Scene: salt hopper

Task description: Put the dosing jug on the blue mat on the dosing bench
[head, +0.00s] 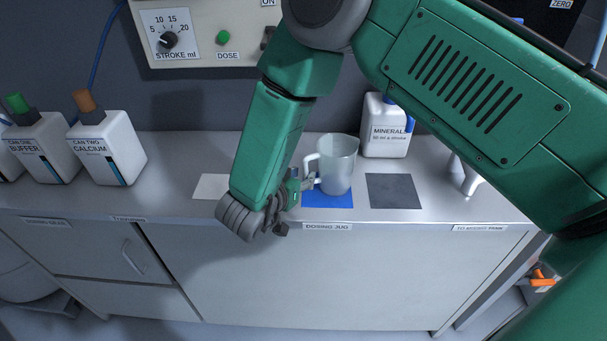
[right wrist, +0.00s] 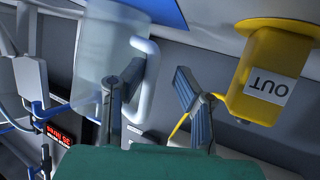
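The dosing jug (head: 338,165) is a translucent, pale jug with a handle on its left side. It stands upright on the blue mat (head: 327,201), towards the mat's back part. My right gripper (head: 306,184) is at the jug's handle side, low over the bench. In the right wrist view, the jug (right wrist: 100,60) appears upside down, its base at the blue mat (right wrist: 150,8). My right gripper's fingers (right wrist: 160,88) are spread apart. The handle (right wrist: 148,85) is close to the left finger; I cannot tell whether they touch. My left gripper is not in view.
A grey mat (head: 393,191) lies right of the blue mat, and a white one (head: 211,187) lies left. A minerals can (head: 385,130) stands behind. Calcium (head: 108,150) and buffer (head: 42,148) cans stand left. A yellow OUT piece (right wrist: 262,75) is beside the gripper in the wrist view.

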